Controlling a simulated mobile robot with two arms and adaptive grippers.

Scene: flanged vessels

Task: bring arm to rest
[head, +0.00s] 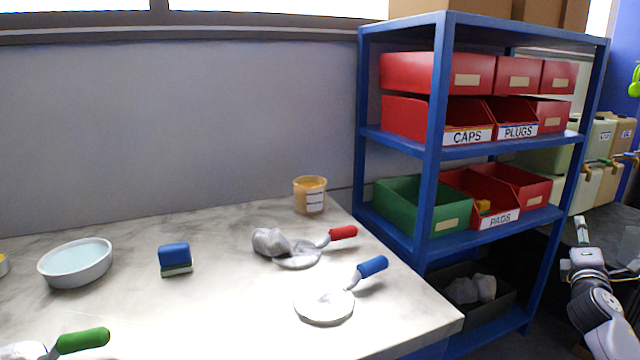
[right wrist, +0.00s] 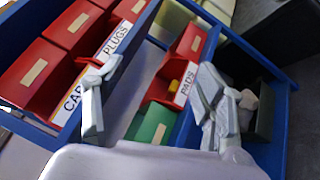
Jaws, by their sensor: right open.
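My right arm reaches up from the lower right corner in the head view. Its gripper (head: 580,240) is beside the right side of the blue shelf rack (head: 433,150), apart from the table. In the right wrist view the two fingers of the right gripper (right wrist: 150,98) stand wide apart with nothing between them. Beyond them show the red bins, the green bin (right wrist: 152,122) and the PADS bin (right wrist: 186,92), at a tilt. My left gripper is not in view.
Pale containers (head: 600,140) stand behind the rack at right.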

